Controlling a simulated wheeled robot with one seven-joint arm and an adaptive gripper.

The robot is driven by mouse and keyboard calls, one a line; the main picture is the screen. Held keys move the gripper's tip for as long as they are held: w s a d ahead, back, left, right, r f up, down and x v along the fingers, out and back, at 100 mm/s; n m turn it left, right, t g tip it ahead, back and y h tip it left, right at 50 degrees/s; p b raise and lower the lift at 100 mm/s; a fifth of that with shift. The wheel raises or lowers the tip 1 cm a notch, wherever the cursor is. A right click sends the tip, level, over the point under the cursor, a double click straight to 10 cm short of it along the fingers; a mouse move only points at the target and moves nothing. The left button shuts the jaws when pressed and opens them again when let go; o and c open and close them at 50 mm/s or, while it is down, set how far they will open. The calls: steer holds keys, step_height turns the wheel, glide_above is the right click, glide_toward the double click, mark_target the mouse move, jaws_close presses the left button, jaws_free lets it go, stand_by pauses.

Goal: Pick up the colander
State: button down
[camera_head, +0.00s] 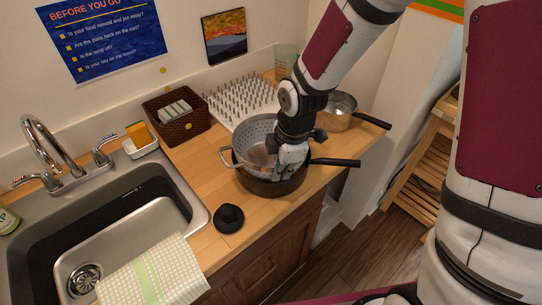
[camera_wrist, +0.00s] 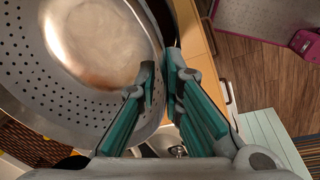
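The colander (camera_head: 250,132) is a grey metal bowl with small holes and a loop handle on its left. It sits in or just over a dark pan (camera_head: 268,188) on the wooden counter; I cannot tell whether it touches the pan. My gripper (camera_head: 287,160) is at the colander's right side, pointing down. In the wrist view the colander (camera_wrist: 100,45) fills the upper left. My gripper (camera_wrist: 161,68) has one teal finger inside the bowl and one outside, close together with the rim wall pinched between them.
A second pot (camera_head: 338,112) stands behind, to the right. A white drying rack (camera_head: 240,97) and a brown basket (camera_head: 176,115) are at the back. A black lid-like object (camera_head: 229,218) lies at the front, near the sink (camera_head: 140,225). Some counter in front is clear.

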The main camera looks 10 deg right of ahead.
steer(key=shift+r, duration=0.15)
steer(key=shift+w+r, duration=0.1)
steer(key=shift+r, duration=0.25)
step_height(320, 180, up, 9)
steer(key=shift+r+p, duration=0.1)
steer(key=shift+p, duration=0.25)
stand_by(0.5)
